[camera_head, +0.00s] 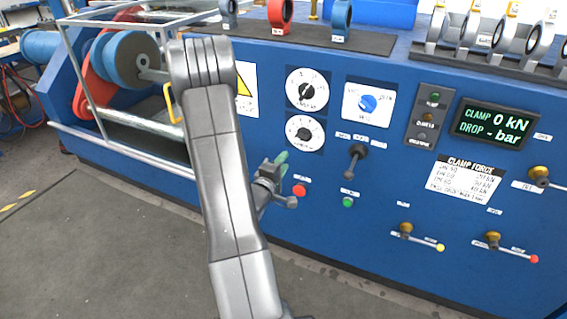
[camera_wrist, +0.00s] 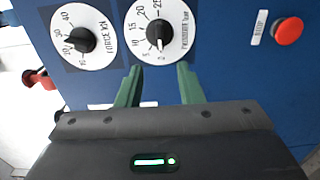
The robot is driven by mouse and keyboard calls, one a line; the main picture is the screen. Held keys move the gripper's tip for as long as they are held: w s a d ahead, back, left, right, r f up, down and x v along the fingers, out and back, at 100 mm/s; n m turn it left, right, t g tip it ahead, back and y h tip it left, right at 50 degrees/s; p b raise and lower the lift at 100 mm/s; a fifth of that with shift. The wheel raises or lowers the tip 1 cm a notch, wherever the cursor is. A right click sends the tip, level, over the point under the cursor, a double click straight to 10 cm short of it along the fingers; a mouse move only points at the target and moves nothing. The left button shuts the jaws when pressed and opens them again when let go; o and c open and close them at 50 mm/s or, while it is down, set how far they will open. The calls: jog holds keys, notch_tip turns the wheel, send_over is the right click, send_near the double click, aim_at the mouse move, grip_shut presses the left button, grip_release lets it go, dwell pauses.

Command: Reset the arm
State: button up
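My gripper (camera_head: 281,163) is in front of the blue control panel (camera_head: 325,215), partly hidden behind my own grey arm. In the wrist view my gripper (camera_wrist: 161,72) has its two green fingers spread apart with nothing between them. The fingertips point at the panel, just below the pressure dial (camera_wrist: 160,32) in that view. The force dial (camera_wrist: 82,38) is to its left. My arm rises from the bottom of the head view, bends at the top and comes down toward the panel. Whether the fingers touch the panel cannot be told.
A red button (camera_head: 299,190) and a black lever (camera_head: 355,160) are close to the right of my gripper. Grey floor (camera_head: 110,255) is clear.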

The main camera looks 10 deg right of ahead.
aim_at(300, 139)
jog(key=x, duration=1.4)
jog(key=shift+s, duration=0.1)
jog(key=shift+d, duration=0.15)
jog(key=shift+m+b, duration=1.55)
jog(key=shift+m, duration=3.15)
jog(key=shift+r, duration=0.2)
